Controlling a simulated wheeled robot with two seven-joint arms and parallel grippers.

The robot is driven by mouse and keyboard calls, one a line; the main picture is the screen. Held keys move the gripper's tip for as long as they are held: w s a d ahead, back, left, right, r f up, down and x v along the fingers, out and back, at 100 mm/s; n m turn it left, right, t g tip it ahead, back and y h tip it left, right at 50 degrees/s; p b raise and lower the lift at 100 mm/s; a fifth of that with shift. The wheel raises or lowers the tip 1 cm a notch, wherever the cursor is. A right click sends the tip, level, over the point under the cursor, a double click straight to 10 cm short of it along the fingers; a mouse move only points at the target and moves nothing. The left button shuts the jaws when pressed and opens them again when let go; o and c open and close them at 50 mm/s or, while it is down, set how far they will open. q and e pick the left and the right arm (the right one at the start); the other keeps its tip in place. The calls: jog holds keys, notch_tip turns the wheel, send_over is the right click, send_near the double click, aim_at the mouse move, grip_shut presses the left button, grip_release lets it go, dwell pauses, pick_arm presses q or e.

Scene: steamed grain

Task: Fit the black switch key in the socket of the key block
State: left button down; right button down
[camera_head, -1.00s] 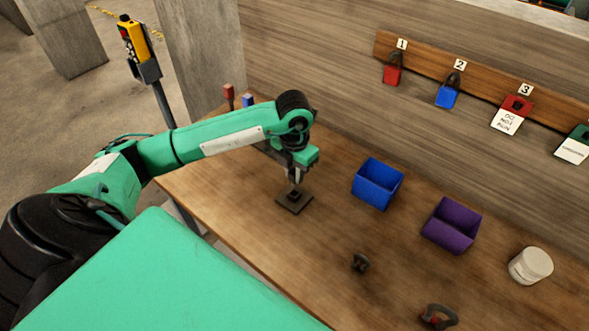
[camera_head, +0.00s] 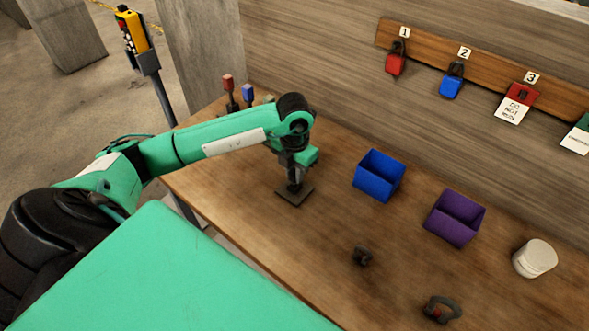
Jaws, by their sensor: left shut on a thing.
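The key block is a small dark square plate (camera_head: 303,193) lying flat on the wooden table, with a dark raised part near its middle. My left gripper (camera_head: 294,182) points down right over the block and is shut on a small dark thing, which looks like the black switch key. The fingers, key and raised part merge into one dark shape. I cannot tell whether the key is inside the socket or just above it. The socket opening is hidden. My right gripper is not in view.
A blue bin (camera_head: 379,176), a purple bin (camera_head: 455,218) and a white tub (camera_head: 535,258) stand to the right. Two dark items, a small one (camera_head: 362,256) and a larger one (camera_head: 441,309), lie in front. Red (camera_head: 228,83) and blue (camera_head: 248,92) handles stand behind my arm.

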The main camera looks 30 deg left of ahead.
pick_arm(q)
jog(key=shift+f+b, duration=0.4)
jog(key=shift+f, duration=0.45)
jog(key=shift+f+b, duration=0.3)
jog(key=shift+b, duration=0.05)
jog(key=c, duration=1.2)
grip_release()
jog(key=shift+o, duration=0.2)
notch_tip(320, 180, up, 14)
jog(key=b, duration=0.2)
jog(key=shift+b, duration=0.4)
jog(key=shift+s+f, duration=0.1)
jog(key=shift+f, duration=0.05)
